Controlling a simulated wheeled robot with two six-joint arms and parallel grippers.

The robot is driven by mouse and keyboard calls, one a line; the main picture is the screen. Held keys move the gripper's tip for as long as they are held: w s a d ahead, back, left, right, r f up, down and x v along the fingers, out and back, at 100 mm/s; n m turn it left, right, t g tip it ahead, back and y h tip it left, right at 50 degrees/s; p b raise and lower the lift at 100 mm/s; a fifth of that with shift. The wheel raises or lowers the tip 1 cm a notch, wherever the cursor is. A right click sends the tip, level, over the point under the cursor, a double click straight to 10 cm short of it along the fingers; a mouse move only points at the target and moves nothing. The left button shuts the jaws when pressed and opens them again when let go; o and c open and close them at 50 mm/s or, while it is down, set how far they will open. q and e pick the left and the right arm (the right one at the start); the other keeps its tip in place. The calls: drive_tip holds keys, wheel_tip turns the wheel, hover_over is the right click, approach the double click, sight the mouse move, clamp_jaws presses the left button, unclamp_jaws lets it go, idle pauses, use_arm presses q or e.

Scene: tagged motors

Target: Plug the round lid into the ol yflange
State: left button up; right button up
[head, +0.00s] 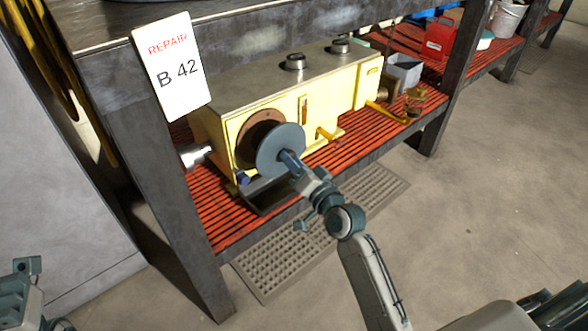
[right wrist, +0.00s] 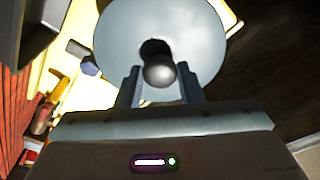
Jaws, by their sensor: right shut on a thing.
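The round lid (head: 281,150) is a grey-blue disc with a knob in its middle. My right gripper (head: 290,160) is shut on this knob and holds the lid upright in front of the flange. The flange (head: 262,125) is a rusty brown ring on the near end of the yellow motor (head: 212,127); the lid hides its lower right part. I cannot tell whether lid and flange touch. In the right wrist view the lid (right wrist: 120,35) fills the top middle, with its knob (right wrist: 160,73) between my fingers. Part of my left arm shows at the lower left; its jaws are unclear.
The motor lies on a red slatted shelf (head: 224,222) under a dark metal bench, whose leg (head: 190,225) stands left. A "REPAIR B 42" tag (head: 172,68) hangs above.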

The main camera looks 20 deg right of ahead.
sight(282, 174)
drive_tip(key=shift+w+r, duration=0.1)
drive_tip(key=shift+w, duration=0.05)
drive_tip(key=shift+a+f+b+x, duration=0.15)
drive_tip(key=shift+b+x, duration=0.2)
drive_tip(key=shift+x, duration=0.8)
drive_tip(key=shift+a+f+b+x, duration=0.15)
drive_tip(key=shift+b+x, duration=0.15)
drive_tip(key=shift+x, duration=0.85)
drive_tip(key=shift+w+a, duration=0.15)
drive_tip(key=shift+w, duration=0.25)
idle(0.6)
drive_tip(key=shift+w+a, duration=0.2)
drive_tip(key=shift+w, duration=0.25)
idle(0.4)
drive_tip(key=o, duration=1)
drive_tip(key=shift+c, duration=0.2)
drive_tip(key=shift+o, duration=0.2)
